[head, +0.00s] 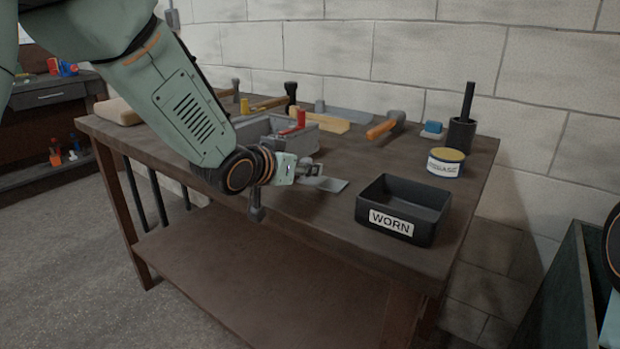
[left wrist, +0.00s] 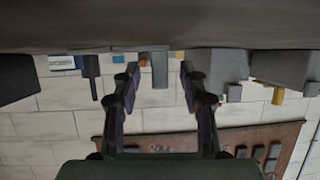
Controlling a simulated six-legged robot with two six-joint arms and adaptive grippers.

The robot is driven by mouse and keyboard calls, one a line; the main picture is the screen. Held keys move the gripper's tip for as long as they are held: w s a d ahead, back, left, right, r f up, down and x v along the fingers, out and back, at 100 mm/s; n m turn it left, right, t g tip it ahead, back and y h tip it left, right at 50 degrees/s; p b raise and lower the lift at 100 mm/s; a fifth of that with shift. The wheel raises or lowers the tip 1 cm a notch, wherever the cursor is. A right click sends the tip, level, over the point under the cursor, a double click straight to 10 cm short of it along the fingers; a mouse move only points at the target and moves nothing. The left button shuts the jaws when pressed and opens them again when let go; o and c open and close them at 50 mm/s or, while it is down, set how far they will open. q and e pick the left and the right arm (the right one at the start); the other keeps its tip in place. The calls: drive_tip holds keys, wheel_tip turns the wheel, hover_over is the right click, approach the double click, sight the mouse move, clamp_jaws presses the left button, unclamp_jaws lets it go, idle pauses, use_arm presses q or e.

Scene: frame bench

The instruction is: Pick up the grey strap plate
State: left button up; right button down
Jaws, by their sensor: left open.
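The grey strap plate (head: 332,184) is a small flat light-grey piece on the bench top, left of the black bin. My left gripper (head: 312,169) is just behind and left of it in the head view, low over the bench, and partly covers it. The left wrist view shows the two fingers of my left gripper (left wrist: 158,72) spread apart. A grey upright shape shows between them; I cannot tell whether it is the plate, or whether anything touches the fingers. My right gripper is out of view.
A black bin labelled WORN (head: 402,207) stands at the bench's front right. A tin (head: 445,164) and a dark cup (head: 461,134) are behind it. A grey toolbox-like block (head: 300,140) and several hammers lie further back. Bare wooden bench (head: 330,225) runs along the front.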

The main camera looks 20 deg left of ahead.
use_arm(q)
drive_tip(key=shift+w+f, duration=0.25)
drive_tip(key=shift+w, duration=0.35)
drive_tip(key=shift+d, duration=0.2)
clamp_jaws()
drive_tip(key=shift+w+r, duration=0.1)
